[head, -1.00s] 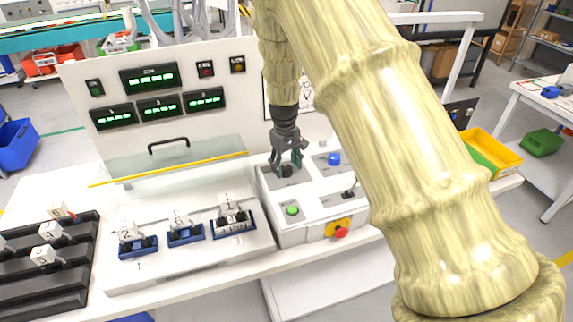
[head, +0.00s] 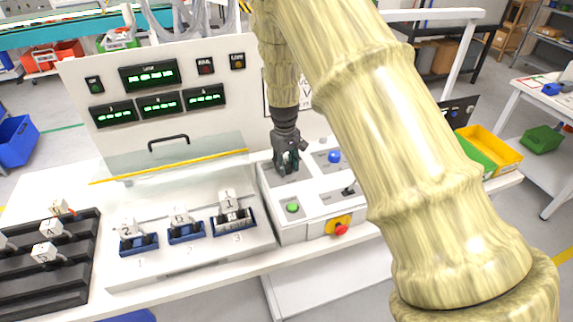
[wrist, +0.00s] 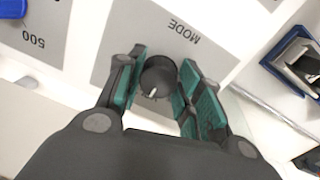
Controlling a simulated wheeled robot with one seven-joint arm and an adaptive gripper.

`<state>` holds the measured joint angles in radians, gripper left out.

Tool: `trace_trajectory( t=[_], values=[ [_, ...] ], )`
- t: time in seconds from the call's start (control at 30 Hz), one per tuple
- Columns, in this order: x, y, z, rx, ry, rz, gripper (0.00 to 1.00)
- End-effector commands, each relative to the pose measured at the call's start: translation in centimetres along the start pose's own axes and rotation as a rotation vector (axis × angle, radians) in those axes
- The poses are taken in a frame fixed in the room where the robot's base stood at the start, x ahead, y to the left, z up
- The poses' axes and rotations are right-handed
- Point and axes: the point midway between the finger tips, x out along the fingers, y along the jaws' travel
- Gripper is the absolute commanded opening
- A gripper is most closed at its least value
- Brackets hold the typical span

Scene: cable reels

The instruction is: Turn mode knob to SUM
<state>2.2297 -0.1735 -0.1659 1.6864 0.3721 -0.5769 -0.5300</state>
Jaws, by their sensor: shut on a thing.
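The mode knob (wrist: 158,77) is a round black knob with a white pointer mark, set in a grey panel marked MODE (wrist: 184,32) in the wrist view. My gripper (wrist: 160,85) points down over it, with one teal-padded finger on each side, shut on the knob. In the head view my gripper (head: 286,168) is at the upper left square of the white control box (head: 290,232), and its fingers hide the knob. The position labels around the knob cannot be read, so I cannot tell which mode the pointer marks.
A blue button (head: 334,157), a green button (head: 292,208), a black toggle (head: 348,190) and a red emergency stop (head: 341,230) are on the same box. Left of it are blue holders with white numbered blocks (head: 229,200) and a clear guard with a yellow edge (head: 170,168).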

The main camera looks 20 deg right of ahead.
Motion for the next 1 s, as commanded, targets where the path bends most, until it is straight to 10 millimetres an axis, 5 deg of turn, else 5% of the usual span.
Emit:
trace_trajectory(
  t=[0.37,1.0],
  values=[
    [-0.07,0.0,-0.1,0.168,-0.006,0.001,0.12],
    [-0.18,-0.13,-0.32,0.752,-0.027,0.001,0.12]
  ],
)
